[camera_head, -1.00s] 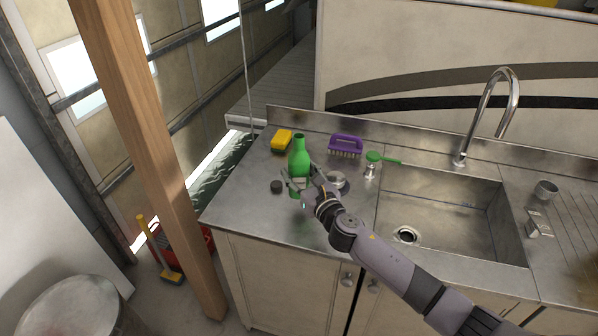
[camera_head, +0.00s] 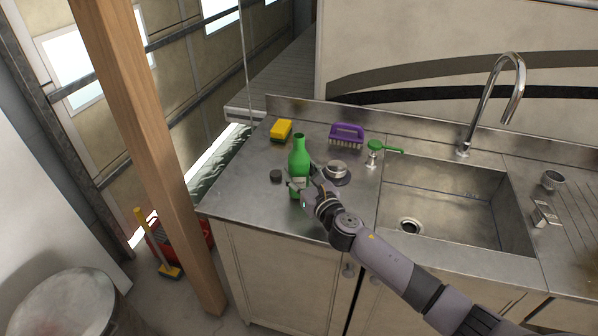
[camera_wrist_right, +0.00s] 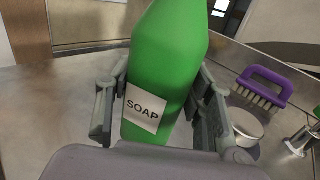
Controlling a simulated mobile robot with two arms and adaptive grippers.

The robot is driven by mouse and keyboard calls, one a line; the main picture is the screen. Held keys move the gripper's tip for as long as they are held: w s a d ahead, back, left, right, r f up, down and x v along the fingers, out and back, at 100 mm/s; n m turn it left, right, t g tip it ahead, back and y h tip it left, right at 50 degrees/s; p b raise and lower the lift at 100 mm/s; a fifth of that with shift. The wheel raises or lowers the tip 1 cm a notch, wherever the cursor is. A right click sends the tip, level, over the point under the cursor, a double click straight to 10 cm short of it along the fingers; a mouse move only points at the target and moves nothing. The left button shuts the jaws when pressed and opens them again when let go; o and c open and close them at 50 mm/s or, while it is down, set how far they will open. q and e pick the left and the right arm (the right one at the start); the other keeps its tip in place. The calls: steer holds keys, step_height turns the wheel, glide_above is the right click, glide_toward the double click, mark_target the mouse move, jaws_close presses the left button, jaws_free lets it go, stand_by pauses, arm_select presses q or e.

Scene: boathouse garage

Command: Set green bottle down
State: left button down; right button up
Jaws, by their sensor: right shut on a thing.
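The green bottle (camera_head: 299,160) is upright over the left part of the steel counter, its neck open at the top. My right gripper (camera_head: 301,186) is shut around its lower body. In the right wrist view the green bottle (camera_wrist_right: 165,65) bears a white SOAP label, with a finger of my right gripper (camera_wrist_right: 160,108) on each side. The bottle's base is hidden by the gripper, so I cannot tell whether it touches the counter (camera_head: 245,190). My left gripper is out of view.
A small dark cap (camera_head: 276,176) lies left of the bottle. A round metal tin (camera_head: 337,169) stands to its right. A yellow sponge (camera_head: 281,130), purple brush (camera_head: 346,134) and green-handled item (camera_head: 385,148) lie behind. The sink (camera_head: 440,205) is at right. The counter's front left is clear.

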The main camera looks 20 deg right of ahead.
steer(key=shift+f, duration=0.35)
steer(key=shift+f+b, duration=0.25)
steer(key=shift+b, duration=0.2)
steer(key=o, duration=1.4)
steer(key=shift+o, duration=0.5)
steer(key=shift+f, duration=0.1)
steer(key=s, duration=0.4)
steer(key=s+d, duration=0.1)
steer(key=s, duration=0.3)
steer(key=s+d, duration=0.1)
steer(key=s, duration=0.3)
steer(key=shift+c, duration=0.5)
jaws_close()
